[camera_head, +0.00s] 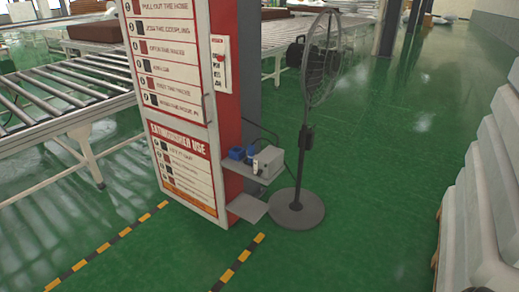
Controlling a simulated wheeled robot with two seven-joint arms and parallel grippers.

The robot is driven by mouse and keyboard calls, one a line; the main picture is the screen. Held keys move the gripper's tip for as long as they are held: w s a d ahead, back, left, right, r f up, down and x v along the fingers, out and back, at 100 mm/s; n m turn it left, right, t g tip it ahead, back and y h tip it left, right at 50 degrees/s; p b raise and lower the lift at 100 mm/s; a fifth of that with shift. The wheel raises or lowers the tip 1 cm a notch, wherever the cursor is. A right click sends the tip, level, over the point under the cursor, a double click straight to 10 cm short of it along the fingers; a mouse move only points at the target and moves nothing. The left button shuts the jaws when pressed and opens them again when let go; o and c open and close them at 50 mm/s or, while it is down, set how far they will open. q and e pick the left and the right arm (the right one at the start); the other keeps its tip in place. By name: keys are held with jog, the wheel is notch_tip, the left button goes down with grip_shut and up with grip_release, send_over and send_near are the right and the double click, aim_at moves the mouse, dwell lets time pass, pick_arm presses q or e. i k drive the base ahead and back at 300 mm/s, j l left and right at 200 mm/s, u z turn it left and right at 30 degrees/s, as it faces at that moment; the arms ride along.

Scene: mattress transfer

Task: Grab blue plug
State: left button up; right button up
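A small blue item (236,153), which may be the blue plug, is on the upper grey shelf (238,166) on the right side of a red and white cabinet. A second bit of blue (250,151) shows just right of it, against a light grey box (267,163) on the same shelf. They are too small to tell which is the plug, or whether it is plugged in.
The cabinet (181,172) bears extinguisher instructions. A black standing fan (297,208) is just right of the shelf, and a lower shelf (248,208) juts out below. Roller conveyors (60,97) stand left, stacked pale mattresses (482,205) right. Green floor (365,215) is clear between fan and mattresses.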

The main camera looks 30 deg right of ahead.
aim_at(251, 149)
jog(key=i+l, duration=0.15)
jog(key=l, duration=0.2)
jog(key=i+l, duration=0.15)
jog(key=l, duration=0.2)
jog(key=i+l, duration=0.1)
jog(key=l, duration=0.25)
jog(key=i+l, duration=0.15)
jog(key=l, duration=0.2)
jog(key=i+l, duration=0.15)
jog(key=l, duration=0.2)
jog(key=i+l, duration=0.15)
jog(key=l, duration=0.25)
jog(key=k+z, duration=0.05)
